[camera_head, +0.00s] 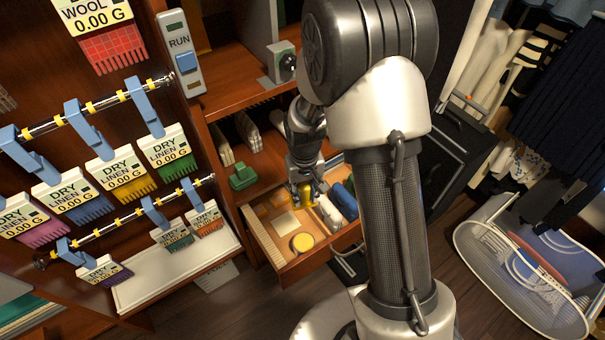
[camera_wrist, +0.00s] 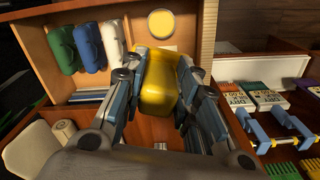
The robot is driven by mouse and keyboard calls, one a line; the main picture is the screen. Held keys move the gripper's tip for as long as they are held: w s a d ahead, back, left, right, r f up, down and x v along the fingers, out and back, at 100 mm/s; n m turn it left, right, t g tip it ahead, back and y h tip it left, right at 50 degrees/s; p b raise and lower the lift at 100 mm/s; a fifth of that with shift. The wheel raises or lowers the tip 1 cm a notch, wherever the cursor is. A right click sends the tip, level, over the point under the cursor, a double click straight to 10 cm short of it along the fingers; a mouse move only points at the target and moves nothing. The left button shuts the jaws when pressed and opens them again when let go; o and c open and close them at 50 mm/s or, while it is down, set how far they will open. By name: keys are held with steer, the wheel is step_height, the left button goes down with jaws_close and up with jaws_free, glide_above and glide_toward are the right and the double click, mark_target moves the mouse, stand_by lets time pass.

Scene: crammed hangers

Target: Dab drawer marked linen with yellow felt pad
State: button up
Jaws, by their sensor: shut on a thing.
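My gripper (camera_head: 308,188) is over the far part of an open wooden drawer (camera_head: 285,270). It is shut on a yellow block-like piece, which I take for the yellow felt pad (camera_wrist: 160,88); the pad also shows in the head view (camera_head: 305,197). The fingers cover its sides, and its underside is hidden. I cannot tell whether it touches the drawer. A flat round yellow disc (camera_head: 302,242) lies in the drawer, apart from the held pad; it also shows in the wrist view (camera_wrist: 161,20). No drawer front marked linen is readable.
White (camera_wrist: 112,36), blue (camera_wrist: 88,44) and green (camera_wrist: 62,48) pieces lie side by side in the drawer. Tags reading DRY LINEN (camera_head: 118,173) hang on rails at left. A green block (camera_head: 243,177) sits on the shelf. A wire basket (camera_head: 520,270) stands at right.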

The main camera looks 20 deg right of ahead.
steer(key=shift+s+f+b, duration=0.15)
steer(key=shift+f+b, duration=0.55)
steer(key=shift+f, duration=3.55)
steer(key=shift+s+f+b, duration=0.15)
steer(key=shift+f+b, duration=0.55)
steer(key=shift+f, duration=3.55)
steer(key=shift+s+f+b, duration=0.15)
steer(key=shift+f+b, duration=0.55)
steer(key=shift+f, duration=3.55)
steer(key=shift+s+f+b, duration=0.1)
steer(key=shift+f+b, duration=0.45)
steer(key=shift+r, duration=0.1)
step_height(320, 180, up, 7)
steer(key=p, duration=0.4)
steer(key=shift+p, duration=0.3)
